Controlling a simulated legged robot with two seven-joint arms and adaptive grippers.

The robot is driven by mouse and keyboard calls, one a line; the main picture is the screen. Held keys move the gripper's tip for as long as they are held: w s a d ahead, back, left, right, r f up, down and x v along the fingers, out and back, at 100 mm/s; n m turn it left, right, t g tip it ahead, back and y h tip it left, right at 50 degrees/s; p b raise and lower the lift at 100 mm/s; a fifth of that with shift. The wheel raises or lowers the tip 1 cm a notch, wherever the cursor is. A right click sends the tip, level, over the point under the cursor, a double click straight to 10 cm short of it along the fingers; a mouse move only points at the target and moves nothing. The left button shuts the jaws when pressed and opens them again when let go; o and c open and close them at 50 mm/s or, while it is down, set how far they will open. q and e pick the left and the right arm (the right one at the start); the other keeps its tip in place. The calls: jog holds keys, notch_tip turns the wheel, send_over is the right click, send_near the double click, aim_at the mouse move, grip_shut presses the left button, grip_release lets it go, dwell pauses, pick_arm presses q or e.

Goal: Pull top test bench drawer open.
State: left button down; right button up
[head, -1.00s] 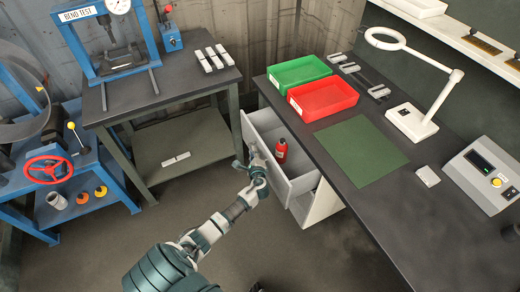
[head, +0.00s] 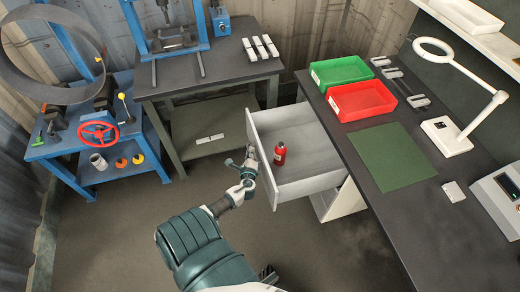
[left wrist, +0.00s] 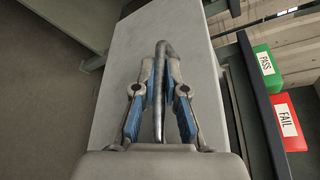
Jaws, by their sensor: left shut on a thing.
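The top drawer of the test bench (head: 405,225) is pulled out, with its pale grey front (head: 262,160) facing left and its inside (head: 312,165) showing. A red bottle (head: 280,154) with a dark cap stands upright in it. My left gripper (head: 250,160) is at the drawer front. In the left wrist view, my left gripper (left wrist: 161,62) is shut on the drawer's grey bar handle (left wrist: 160,100), with a finger on each side. The drawer's pale front (left wrist: 115,70) lies behind the fingers. I cannot make out my right gripper.
The bench top holds a green tray (head: 340,72), a red tray (head: 362,100), a green mat (head: 390,157) and a white lamp (head: 446,137). A dark table (head: 215,75) and a blue stand with a red wheel (head: 98,132) are at left. Floor left of the drawer is clear.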

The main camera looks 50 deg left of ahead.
pick_arm(q)
jog(key=shift+s+a+f, duration=0.1)
jog(key=shift+s+a, duration=0.15)
jog(key=shift+s, duration=0.4)
jog(key=shift+s+a+f, duration=0.1)
jog(key=shift+s+a, duration=0.1)
jog(key=shift+s, duration=0.5)
jog(key=shift+s+a+f, duration=0.1)
jog(key=shift+s+a, duration=0.15)
jog(key=shift+s, duration=0.4)
pick_arm(e)
jog(key=shift+s+f, duration=0.4)
jog(key=shift+f, duration=0.35)
pick_arm(q)
jog(key=c, duration=1.2)
grip_release()
jog(key=shift+w+r, duration=0.1)
jog(key=shift+r, duration=0.1)
pick_arm(e)
jog(key=shift+w, duration=0.1)
pick_arm(q)
jog(key=v, duration=1.2)
jog(key=shift+a, duration=0.1)
